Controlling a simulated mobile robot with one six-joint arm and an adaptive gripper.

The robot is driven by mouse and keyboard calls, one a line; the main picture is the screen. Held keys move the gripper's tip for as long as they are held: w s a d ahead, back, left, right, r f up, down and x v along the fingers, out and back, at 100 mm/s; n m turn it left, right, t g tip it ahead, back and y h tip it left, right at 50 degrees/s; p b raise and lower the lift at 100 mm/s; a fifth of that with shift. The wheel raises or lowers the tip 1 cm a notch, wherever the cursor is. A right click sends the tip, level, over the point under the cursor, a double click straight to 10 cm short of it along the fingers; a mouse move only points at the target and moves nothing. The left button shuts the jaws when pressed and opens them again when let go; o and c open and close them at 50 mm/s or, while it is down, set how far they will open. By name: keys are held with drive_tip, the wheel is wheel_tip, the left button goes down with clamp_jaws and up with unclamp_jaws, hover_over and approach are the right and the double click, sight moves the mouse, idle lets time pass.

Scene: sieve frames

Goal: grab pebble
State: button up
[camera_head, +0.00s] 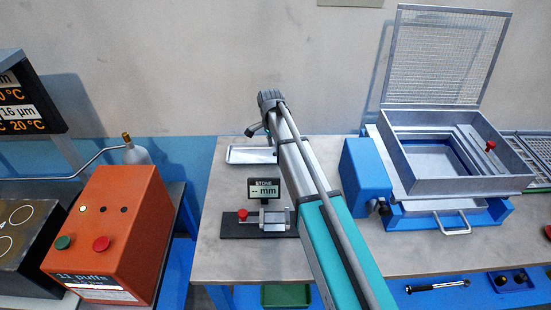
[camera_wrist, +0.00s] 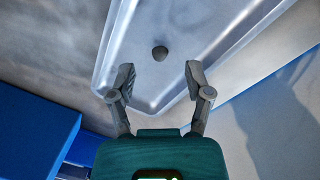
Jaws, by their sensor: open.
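A small dark grey pebble (camera_wrist: 160,53) lies on the floor of a shallow metal tray (camera_wrist: 195,30) in the wrist view. My gripper (camera_wrist: 158,78) is open and empty, its two fingers spread to the left and right over the tray's near end. The pebble appears between and slightly beyond the fingertips, apart from both. In the head view the tray (camera_head: 251,155) sits near the back of the table, and my gripper (camera_head: 252,132) is above it. The pebble cannot be made out in the head view.
A measuring stand (camera_head: 266,220) labelled STONE is in front of the tray. A blue machine (camera_head: 366,172) with a sieve frame (camera_head: 450,187) and raised mesh (camera_head: 447,55) stands right. An orange box (camera_head: 110,230) is left. Bare table (camera_head: 225,200) surrounds the stand.

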sight(275, 154)
drive_tip(key=shift+s+d+f+b, duration=0.1)
drive_tip(key=shift+s+f+b, duration=0.05)
drive_tip(key=shift+f+b, duration=0.9)
drive_tip(key=shift+f, duration=0.1)
drive_tip(key=shift+c, duration=0.2)
drive_tip(key=c, duration=0.8)
